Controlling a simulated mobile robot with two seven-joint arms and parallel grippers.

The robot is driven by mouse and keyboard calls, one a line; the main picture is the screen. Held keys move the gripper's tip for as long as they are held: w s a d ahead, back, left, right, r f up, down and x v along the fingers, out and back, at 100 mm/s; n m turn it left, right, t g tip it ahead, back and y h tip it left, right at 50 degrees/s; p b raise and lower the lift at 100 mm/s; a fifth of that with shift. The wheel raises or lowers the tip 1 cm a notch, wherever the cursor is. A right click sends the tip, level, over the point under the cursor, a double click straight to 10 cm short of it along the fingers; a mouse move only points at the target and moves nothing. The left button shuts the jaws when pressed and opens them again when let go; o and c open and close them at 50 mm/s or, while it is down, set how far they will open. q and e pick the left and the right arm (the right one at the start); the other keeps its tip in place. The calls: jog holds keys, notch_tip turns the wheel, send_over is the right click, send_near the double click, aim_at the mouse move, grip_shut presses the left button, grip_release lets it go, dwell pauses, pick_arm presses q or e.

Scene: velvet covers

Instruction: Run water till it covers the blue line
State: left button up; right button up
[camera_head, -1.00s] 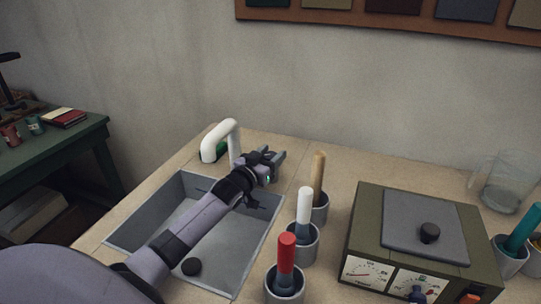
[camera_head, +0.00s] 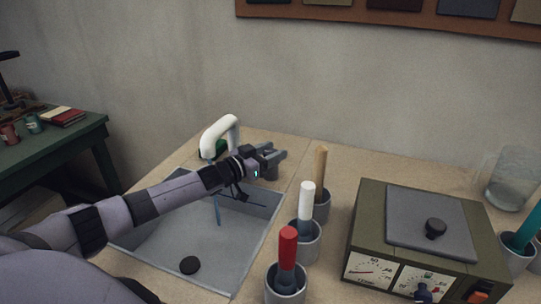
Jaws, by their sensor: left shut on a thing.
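The grey sink (camera_head: 262,232) is set into the bench, with a white curved faucet (camera_head: 221,130) at its back edge. A thin blue stream of water (camera_head: 217,208) falls from the faucet into the sink. A dark thin line runs along the sink's back wall; I cannot tell its colour surely. No clear water level shows on the sink floor. My left gripper (camera_head: 277,158) is beside the faucet, shut on a small grey tap handle (camera_head: 270,173) that it mostly hides. My right gripper is out of view.
A black round plug (camera_head: 190,265) lies on the sink floor. Right of the sink stand grey cups with a red-handled tool (camera_head: 288,247), a white one (camera_head: 307,200) and a wooden one (camera_head: 321,165). A green box with dials (camera_head: 370,235) is further right.

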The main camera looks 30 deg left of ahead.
pick_arm(q)
jog(key=shift+d+r+h, duration=0.1)
jog(key=shift+r+h, duration=0.05)
jog(key=shift+h, duration=0.15)
jog(key=o, duration=1)
jog(key=shift+c, duration=0.2)
jog(key=shift+s+a+f, duration=0.2)
jog(key=shift+s+a, duration=0.05)
jog(key=shift+s, duration=0.15)
jog(key=shift+v, duration=3.1)
jog(key=shift+d+r, duration=0.1)
jog(key=shift+r, duration=0.05)
